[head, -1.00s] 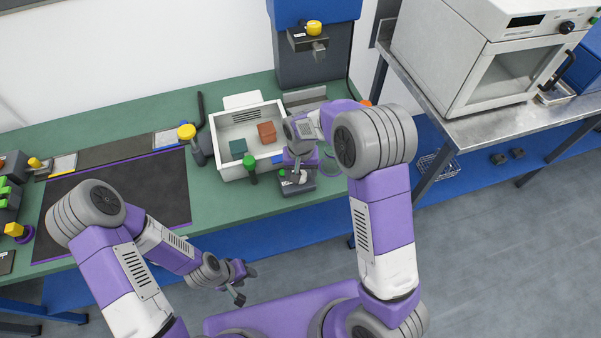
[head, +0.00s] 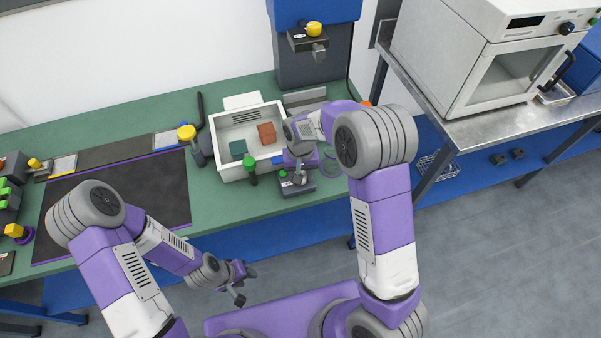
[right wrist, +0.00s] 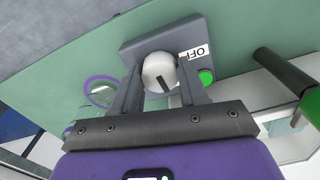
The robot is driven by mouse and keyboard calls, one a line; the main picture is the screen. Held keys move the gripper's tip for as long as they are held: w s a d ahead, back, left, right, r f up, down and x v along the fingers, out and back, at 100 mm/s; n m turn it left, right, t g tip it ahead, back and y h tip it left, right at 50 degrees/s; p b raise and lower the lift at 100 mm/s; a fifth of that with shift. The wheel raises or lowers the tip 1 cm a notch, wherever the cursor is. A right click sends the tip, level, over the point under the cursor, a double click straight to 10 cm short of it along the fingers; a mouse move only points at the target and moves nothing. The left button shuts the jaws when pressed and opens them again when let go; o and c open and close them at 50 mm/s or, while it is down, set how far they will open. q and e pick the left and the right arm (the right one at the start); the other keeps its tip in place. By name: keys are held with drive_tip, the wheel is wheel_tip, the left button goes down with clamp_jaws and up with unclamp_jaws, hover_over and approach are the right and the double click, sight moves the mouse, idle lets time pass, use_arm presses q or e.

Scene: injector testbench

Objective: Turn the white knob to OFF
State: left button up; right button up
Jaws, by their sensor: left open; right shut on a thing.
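The white knob (right wrist: 157,72) sits on a grey box (right wrist: 140,50), which also shows in the head view (head: 299,188) at the bench's front edge. The knob has a dark line mark on its lower part in the right wrist view. The OFF label (right wrist: 196,53) lies at the knob's upper right, and a green button (right wrist: 206,77) is below the label. My right gripper (right wrist: 158,80) is shut on the knob, with one finger on each side. In the head view my right gripper and wrist hide the knob. My left gripper (head: 246,284) is open and empty in front of the bench.
A white bin (head: 228,163) with a green and a brown block stands left of the box. A green-topped dark post (head: 250,168) stands close to the box. A dark mat (head: 120,205) covers the bench at left.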

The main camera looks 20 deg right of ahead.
drive_tip(key=n, duration=0.4)
drive_tip(key=n+p, duration=0.1)
drive_tip(key=n, duration=0.3)
drive_tip(key=shift+n, duration=0.3)
drive_tip(key=n+p, duration=0.1)
drive_tip(key=n, duration=0.3)
drive_tip(key=shift+w+n+p, duration=0.1)
drive_tip(key=shift+n+p, duration=0.35)
drive_tip(key=shift+n, duration=1.85)
drive_tip(key=o, duration=1.1)
drive_tip(key=shift+c, duration=0.2)
drive_tip(key=shift+r, duration=0.1)
